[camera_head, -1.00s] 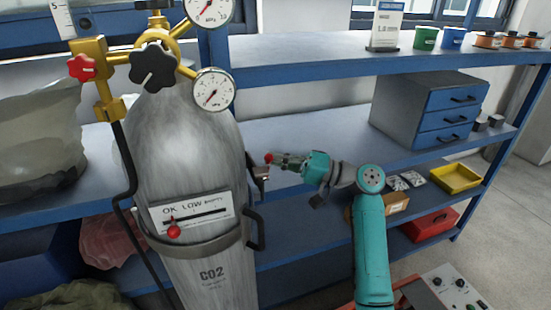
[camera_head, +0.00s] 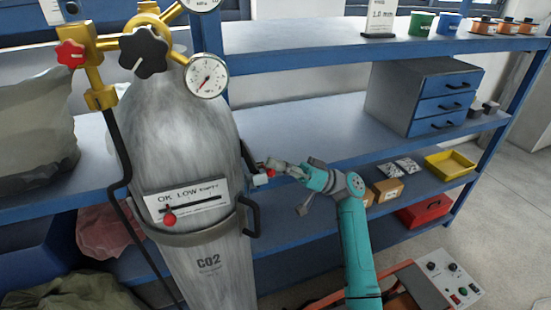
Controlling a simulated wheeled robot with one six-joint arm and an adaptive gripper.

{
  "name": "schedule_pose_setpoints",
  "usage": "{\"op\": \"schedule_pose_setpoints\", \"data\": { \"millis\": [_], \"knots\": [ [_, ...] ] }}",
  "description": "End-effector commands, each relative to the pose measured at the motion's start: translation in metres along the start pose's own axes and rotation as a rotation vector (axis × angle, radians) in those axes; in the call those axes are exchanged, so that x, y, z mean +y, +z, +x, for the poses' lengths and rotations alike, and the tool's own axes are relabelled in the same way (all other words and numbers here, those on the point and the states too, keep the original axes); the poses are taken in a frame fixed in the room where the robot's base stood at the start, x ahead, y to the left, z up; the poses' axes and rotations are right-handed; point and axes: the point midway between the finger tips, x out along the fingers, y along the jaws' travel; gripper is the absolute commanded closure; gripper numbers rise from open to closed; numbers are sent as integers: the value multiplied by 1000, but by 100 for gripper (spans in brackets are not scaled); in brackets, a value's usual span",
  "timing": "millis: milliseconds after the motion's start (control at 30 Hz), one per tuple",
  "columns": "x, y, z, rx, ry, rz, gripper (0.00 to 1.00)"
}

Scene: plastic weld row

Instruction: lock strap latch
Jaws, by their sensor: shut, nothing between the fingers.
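The grey CO2 cylinder (camera_head: 175,130) stands upright at left, with a grey strap band (camera_head: 200,235) around its lower body. A dark handle-like bracket (camera_head: 252,217) sits at the band's right side. Above it, at the cylinder's right edge, is a small pale latch part (camera_head: 260,180) with a red tip (camera_head: 270,173). My gripper (camera_head: 276,168) is shut and holds nothing. Its fingertips are right at the red tip; I cannot tell whether they touch. The fingers partly hide the latch.
Blue shelving (camera_head: 310,140) runs behind the cylinder. A grey drawer unit (camera_head: 425,95), cardboard boxes (camera_head: 385,190) and a yellow tray (camera_head: 450,164) stand to the right. A pressure gauge (camera_head: 206,76) and black knob (camera_head: 144,52) top the cylinder. The middle shelf is largely clear.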

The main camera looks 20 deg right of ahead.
Motion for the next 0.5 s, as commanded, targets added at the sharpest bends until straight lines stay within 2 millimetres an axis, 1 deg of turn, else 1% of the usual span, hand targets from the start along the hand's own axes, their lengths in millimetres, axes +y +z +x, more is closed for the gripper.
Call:
{"op": "schedule_pose_setpoints", "data": {
  "millis": [200, 500],
  "knots": [
    [-1, 9, -5, 0, -7, -13, 100],
    [0, 16, -10, -1, -7, -12, 100]
  ]
}}
